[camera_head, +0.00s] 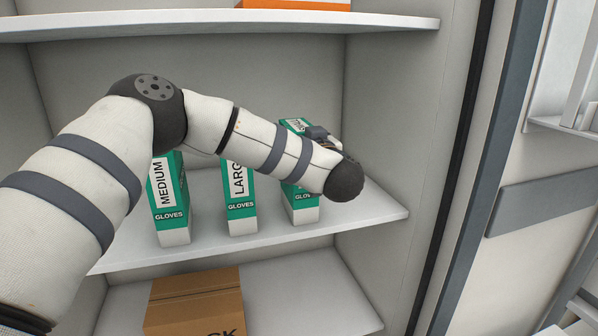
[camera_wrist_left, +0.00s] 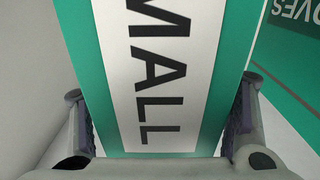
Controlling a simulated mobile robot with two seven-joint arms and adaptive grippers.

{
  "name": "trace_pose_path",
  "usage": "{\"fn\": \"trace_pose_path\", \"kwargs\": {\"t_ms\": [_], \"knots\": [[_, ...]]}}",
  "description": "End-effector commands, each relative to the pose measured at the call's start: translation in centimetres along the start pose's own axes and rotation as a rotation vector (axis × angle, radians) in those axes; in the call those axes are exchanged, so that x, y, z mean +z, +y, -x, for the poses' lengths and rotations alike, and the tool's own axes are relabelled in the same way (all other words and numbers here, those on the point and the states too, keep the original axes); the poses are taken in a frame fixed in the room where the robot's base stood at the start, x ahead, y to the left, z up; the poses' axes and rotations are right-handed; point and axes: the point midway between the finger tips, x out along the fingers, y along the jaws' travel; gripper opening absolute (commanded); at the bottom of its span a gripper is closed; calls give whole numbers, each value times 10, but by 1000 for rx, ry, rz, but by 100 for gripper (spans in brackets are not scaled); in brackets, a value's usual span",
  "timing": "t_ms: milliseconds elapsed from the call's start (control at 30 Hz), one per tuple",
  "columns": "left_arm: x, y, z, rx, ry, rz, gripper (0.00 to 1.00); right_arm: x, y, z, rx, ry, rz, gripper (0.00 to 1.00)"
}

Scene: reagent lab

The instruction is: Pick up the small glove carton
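The small glove carton (camera_head: 302,207), green and white, stands upright on the middle shelf, rightmost of three cartons. My left arm's wrist hides part of it in the head view. In the left wrist view, the carton (camera_wrist_left: 165,60) fills the middle with "MALL" readable. My left gripper (camera_wrist_left: 162,112) has one finger on each side of the carton, both very close to its sides. Whether the pads press on it cannot be told. My right gripper is not in view.
The medium glove carton (camera_head: 172,215) and large glove carton (camera_head: 241,210) stand to the left on the same shelf (camera_head: 355,215). The cabinet's side wall (camera_head: 400,130) is to the right. A brown cardboard box (camera_head: 195,300) sits below, and an orange box (camera_head: 295,4) above.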

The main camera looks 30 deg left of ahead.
Motion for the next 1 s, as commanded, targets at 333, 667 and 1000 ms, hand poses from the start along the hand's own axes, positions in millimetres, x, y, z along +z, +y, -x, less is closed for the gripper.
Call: {"fn": "trace_pose_path", "kwargs": {"t_ms": [333,667,1000], "knots": [[-1,0,0,0,2,2,0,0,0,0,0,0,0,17],[-14,0,0,0,5,5,0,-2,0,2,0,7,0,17],[-112,-23,54,4,20,20,0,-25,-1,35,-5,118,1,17]]}}
